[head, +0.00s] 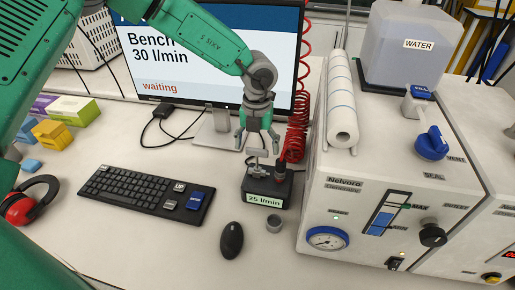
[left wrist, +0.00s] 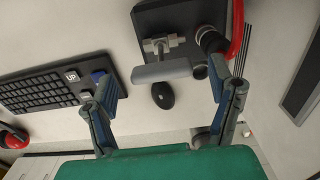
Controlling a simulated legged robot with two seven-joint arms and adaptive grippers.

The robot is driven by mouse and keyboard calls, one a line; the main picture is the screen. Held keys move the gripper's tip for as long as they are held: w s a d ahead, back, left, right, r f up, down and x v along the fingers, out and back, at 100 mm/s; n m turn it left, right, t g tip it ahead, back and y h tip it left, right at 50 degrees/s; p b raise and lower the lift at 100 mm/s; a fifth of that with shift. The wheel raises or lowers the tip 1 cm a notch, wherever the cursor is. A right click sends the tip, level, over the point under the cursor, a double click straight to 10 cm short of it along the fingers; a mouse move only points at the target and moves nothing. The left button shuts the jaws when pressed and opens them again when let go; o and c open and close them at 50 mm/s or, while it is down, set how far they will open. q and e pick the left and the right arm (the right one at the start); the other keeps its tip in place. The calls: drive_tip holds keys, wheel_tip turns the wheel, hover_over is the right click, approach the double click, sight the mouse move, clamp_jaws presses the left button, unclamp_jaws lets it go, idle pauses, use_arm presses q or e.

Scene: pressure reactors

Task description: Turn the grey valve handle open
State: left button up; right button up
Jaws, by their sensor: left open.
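The grey valve handle (left wrist: 162,71) is a flat bar on a short metal stem, on a dark valve block (left wrist: 180,18). In the head view the handle (head: 258,152) shows just below my left gripper, and the block (head: 258,188) carries a "25 l/min" label. My left gripper (head: 257,142) points down above the block, fingers spread and empty. In the left wrist view the handle appears between the two fingers of the gripper (left wrist: 163,84), with gaps on both sides; I cannot tell whether the fingertips reach its depth. My right gripper is not in view.
A red coiled hose (head: 299,125) joins the block just right of the handle. A monitor (head: 205,50) reading "30 l/min" and "waiting" stands behind. The reactor cabinet (head: 320,205) is to the right. A keyboard (head: 130,190), black mouse (head: 231,240) and small grey cup (head: 273,223) lie nearby.

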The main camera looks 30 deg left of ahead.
sight(257, 148)
use_arm(q)
wheel_tip(257, 148, up, 10)
drive_tip(key=shift+w+r, duration=0.15)
idle(0.4)
